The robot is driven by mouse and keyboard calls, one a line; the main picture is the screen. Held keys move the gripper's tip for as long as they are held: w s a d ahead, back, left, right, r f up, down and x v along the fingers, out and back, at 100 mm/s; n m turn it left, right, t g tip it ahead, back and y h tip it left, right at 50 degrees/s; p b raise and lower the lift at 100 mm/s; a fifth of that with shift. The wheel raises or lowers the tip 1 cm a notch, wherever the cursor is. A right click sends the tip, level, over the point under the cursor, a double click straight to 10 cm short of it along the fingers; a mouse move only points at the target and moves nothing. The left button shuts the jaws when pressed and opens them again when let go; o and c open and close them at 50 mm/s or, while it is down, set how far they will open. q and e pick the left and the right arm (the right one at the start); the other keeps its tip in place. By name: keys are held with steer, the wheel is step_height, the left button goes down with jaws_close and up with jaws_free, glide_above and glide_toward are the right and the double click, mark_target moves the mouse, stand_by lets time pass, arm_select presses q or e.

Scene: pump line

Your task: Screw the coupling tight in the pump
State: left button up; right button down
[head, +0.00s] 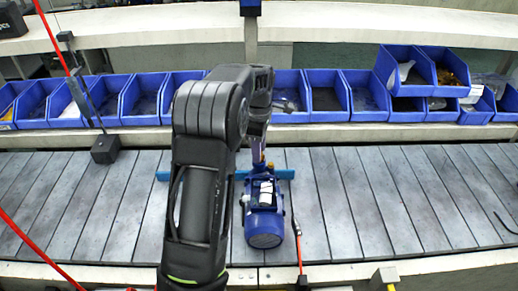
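The blue pump (264,228) with its round motor end towards me stands on the slatted conveyor near the middle of the head view. My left arm reaches up over the belt and bends down at its far end. My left gripper (258,151) is at the far end of the pump, close above it. Its fingers are small and partly covered by the wrist, so I cannot tell whether they are open or shut. I cannot make out the coupling; that end of the pump is largely hidden by my wrist. My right gripper is not in view.
A light blue bar (284,174) lies across the belt behind the pump. A row of blue bins (362,104) stands along the back shelf. A black block (105,149) with a rod is at the left. The right belt is mostly clear.

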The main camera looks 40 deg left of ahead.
arm_select(q)
steer(key=shift+n, duration=1.7)
steer(key=shift+n, duration=1.7)
steer(key=n, duration=0.3)
steer(key=shift+n, duration=0.3)
steer(key=shift+r, duration=0.1)
steer(key=shift+c, duration=0.5)
